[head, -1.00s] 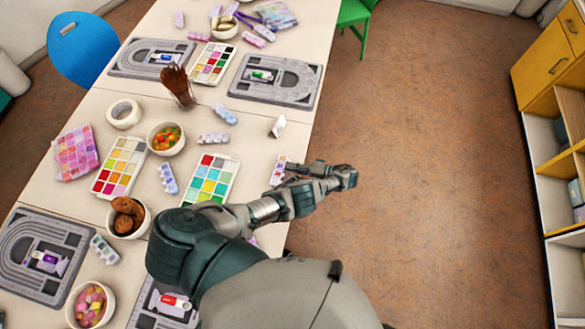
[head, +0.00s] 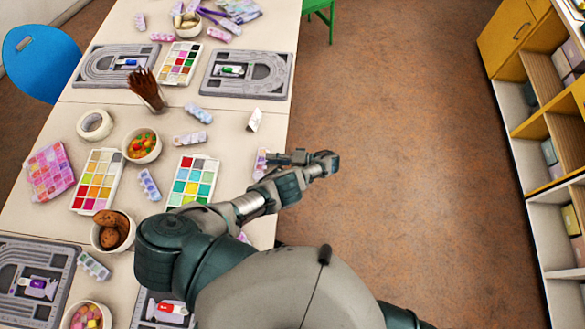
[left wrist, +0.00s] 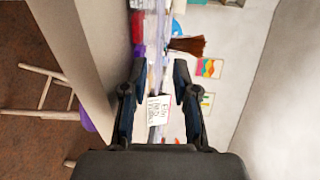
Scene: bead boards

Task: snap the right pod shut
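Several small pale lilac-and-white pods with bumpy compartments lie on the table in the head view. One pod (head: 261,163) is at the table's right edge, partly hidden beside my left gripper (head: 306,159). Others are a pod by the palettes (head: 149,184), a pod (head: 193,138) and a pod at lower left (head: 94,266). I cannot tell which one is the right pod or whether their lids are open. In the left wrist view my left gripper (left wrist: 160,72) has its two dark fingers apart, with nothing held between them. My right gripper does not show.
A small white card (head: 254,120) stands near the table's right edge; it also shows beyond the fingers in the left wrist view (left wrist: 156,110). A paint palette (head: 192,181), candy bowl (head: 141,146) and grey bead boards (head: 247,76) crowd the table. Open floor (head: 400,130) lies right of it.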

